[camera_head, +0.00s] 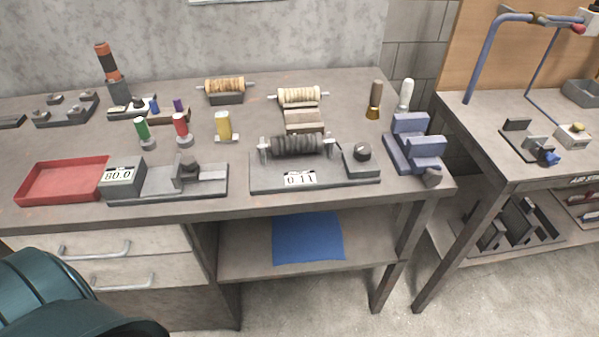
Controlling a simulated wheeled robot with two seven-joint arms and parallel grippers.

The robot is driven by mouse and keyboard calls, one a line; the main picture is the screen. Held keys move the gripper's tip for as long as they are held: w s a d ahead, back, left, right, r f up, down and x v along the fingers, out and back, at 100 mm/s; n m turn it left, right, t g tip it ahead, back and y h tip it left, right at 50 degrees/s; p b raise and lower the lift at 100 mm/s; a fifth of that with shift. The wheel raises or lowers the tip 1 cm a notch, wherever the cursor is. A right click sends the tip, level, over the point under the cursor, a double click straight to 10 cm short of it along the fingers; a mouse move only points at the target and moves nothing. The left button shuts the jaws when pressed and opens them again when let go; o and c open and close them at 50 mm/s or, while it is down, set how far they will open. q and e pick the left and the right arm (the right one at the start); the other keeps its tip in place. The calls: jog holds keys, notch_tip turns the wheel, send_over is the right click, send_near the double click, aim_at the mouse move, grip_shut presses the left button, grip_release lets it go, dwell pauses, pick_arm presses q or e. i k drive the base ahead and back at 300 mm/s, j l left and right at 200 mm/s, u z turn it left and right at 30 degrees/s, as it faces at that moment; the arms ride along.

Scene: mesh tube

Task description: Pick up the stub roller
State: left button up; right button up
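Nothing is labelled as the stub roller, and I cannot tell for sure which piece it is. At the back of the workbench, a tan ribbed roller (225,84) with thin metal shaft ends lies across a dark block. To its right, a paler ribbed roller (299,95) with similar shaft ends lies at the back of a stepped wooden block (304,121). Nearer, a dark ribbed roller (297,144) sits between the uprights of a grey fixture (262,179) with a 0.11 display. Neither gripper shows.
A red tray (62,181), a gauge reading 80.0 (121,177) and a blue vise-like block (411,145) line the front. Green (142,128), red (181,124) and yellow (223,124) upright pieces stand mid-bench. Two handled tools stand at the back right. A second table is right, beyond a gap.

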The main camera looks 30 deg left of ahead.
aim_at(316, 142)
jog(key=i+l, duration=0.5)
jog(key=l, duration=0.15)
jog(key=i+l, duration=0.55)
jog(key=l+u, duration=0.1)
jog(key=u, duration=1.3)
